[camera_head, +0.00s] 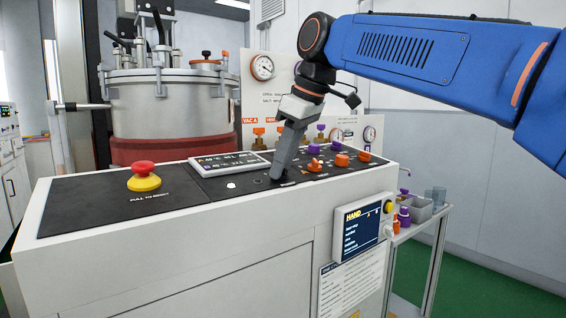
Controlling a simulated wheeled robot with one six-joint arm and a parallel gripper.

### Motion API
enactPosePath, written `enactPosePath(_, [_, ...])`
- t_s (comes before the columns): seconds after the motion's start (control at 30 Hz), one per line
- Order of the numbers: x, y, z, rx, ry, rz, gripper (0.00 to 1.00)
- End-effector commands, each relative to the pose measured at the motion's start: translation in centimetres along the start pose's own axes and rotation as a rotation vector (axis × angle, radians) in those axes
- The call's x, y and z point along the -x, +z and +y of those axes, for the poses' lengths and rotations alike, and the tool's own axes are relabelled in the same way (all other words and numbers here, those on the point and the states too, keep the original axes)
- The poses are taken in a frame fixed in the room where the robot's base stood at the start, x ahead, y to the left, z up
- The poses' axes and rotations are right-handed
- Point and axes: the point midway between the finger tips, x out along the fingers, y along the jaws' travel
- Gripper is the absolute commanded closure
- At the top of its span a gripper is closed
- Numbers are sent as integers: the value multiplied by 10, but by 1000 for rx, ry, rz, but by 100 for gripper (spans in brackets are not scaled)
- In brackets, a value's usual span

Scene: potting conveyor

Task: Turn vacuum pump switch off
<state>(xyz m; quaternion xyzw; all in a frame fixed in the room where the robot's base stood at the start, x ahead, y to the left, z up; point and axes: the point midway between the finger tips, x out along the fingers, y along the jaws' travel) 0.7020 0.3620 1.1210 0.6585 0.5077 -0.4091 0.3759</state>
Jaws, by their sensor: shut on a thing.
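My gripper (277,177) points down at the black top panel of the control console (120,203). Its fingers are shut on a small control there, left of the orange knobs. The fingertips hide this control, so its shape and position cannot be seen. I cannot read a label that tells which switch is the vacuum pump's. Orange rotary knobs (341,160) and purple knobs (314,148) stand to the right of my gripper. A small white button (231,185) sits to its left.
A red emergency stop (144,170) on a yellow base stands at the panel's left. A screen box (362,228) hangs on the console's front right. A large metal vessel (165,100) and gauge panel (262,68) stand behind.

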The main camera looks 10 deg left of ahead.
Motion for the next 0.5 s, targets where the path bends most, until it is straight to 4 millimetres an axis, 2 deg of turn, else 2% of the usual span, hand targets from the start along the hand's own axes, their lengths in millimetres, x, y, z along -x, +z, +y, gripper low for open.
enactPosePath(0.47, [1,0,0,16,-2,1,95])
enactPosePath(0.5, [1,0,0,15,-2,1,71])
